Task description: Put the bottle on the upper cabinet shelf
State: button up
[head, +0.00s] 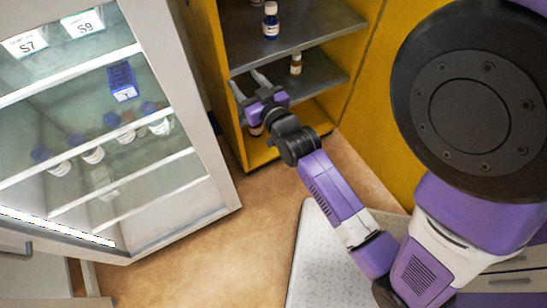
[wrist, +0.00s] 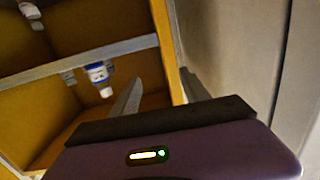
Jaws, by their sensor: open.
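A blue bottle with a white cap and label (head: 271,20) stands upright on the upper visible shelf (head: 320,30) of the yellow cabinet. A small brown bottle with a white cap (head: 296,63) stands on the shelf below (head: 318,84). My gripper (head: 247,80) is at the cabinet's open front, left of the brown bottle, fingers apart and nothing between them. In the wrist view, the open fingers (wrist: 162,78) point toward the cabinet. A white bottle with a blue label (wrist: 99,73) appears cap-down there, left of the fingers and clear of them. I cannot tell which bottle the task means.
A glass-fronted cabinet (head: 222,165) with several bottles and a blue box (head: 122,82) stands at the left. A bottle (head: 256,129) is partly hidden behind my gripper, low in the yellow cabinet. The cabinet's side post (head: 232,110) is close to my gripper. Brown floor (head: 225,255) is clear.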

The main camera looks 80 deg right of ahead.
jog(key=a+f+n+t+y, duration=0.1)
jog(key=a+n+t+y, duration=0.15)
jog(key=a, duration=0.85)
jog(key=s+a+r+n+y, duration=0.2)
jog(key=s+a+y, duration=0.3)
jog(key=a, duration=0.5)
jog(key=s+a+r+n+y, duration=0.3)
jog(key=s+a+n+y, duration=0.2)
jog(key=s+a, duration=0.3)
jog(key=shift+s+a+r, duration=0.3)
jog(key=shift+s+a, duration=0.1)
jog(key=shift+a, duration=0.9)
jog(key=shift+t, duration=0.25)
